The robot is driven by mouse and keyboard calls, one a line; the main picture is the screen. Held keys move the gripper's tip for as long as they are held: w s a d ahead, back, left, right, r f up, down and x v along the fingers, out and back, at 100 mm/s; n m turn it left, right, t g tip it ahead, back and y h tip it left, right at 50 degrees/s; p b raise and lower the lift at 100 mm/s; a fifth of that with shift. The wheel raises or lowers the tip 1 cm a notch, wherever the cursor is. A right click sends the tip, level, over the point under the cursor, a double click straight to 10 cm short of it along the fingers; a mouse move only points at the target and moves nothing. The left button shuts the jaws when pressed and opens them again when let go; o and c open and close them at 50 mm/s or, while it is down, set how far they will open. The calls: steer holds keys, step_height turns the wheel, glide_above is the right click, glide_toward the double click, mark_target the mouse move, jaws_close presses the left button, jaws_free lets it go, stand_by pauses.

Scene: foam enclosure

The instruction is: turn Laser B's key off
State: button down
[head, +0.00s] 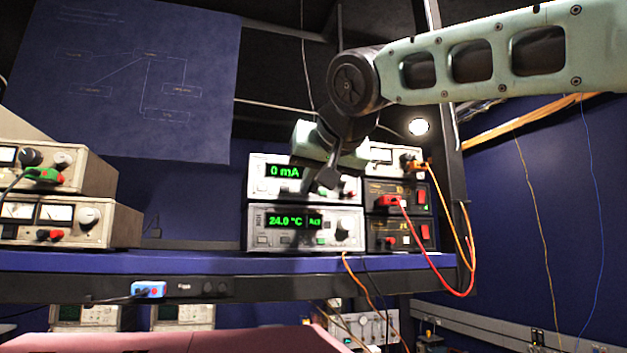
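A stacked pair of white controllers stands on the blue shelf. The upper controller (262,187) shows a green "0 mA"; the lower controller (300,241) shows "24.0 °C". My gripper (318,187) hangs down from the upper right in front of the upper controller's right half. It hides part of that front panel, and I cannot tell whether it touches it. The fingers are small and dark, so I cannot tell whether they are open or shut. No label reading Laser B is legible, and I cannot make out a key.
Black power supplies (415,228) with red switches stand right of the controllers, with red and orange cables (466,262) looping over the shelf edge (190,262). Meter boxes (85,222) stand at left. The shelf between is mostly free.

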steer(key=shift+n+h, duration=0.4)
stand_by(0.4)
steer(key=c, duration=1.6)
jaws_free()
steer(key=shift+s, duration=0.1)
steer(key=b+v, duration=0.4)
steer(key=v, duration=1.3)
steer(key=shift+s+f, duration=0.1)
steer(key=shift+s, duration=0.05)
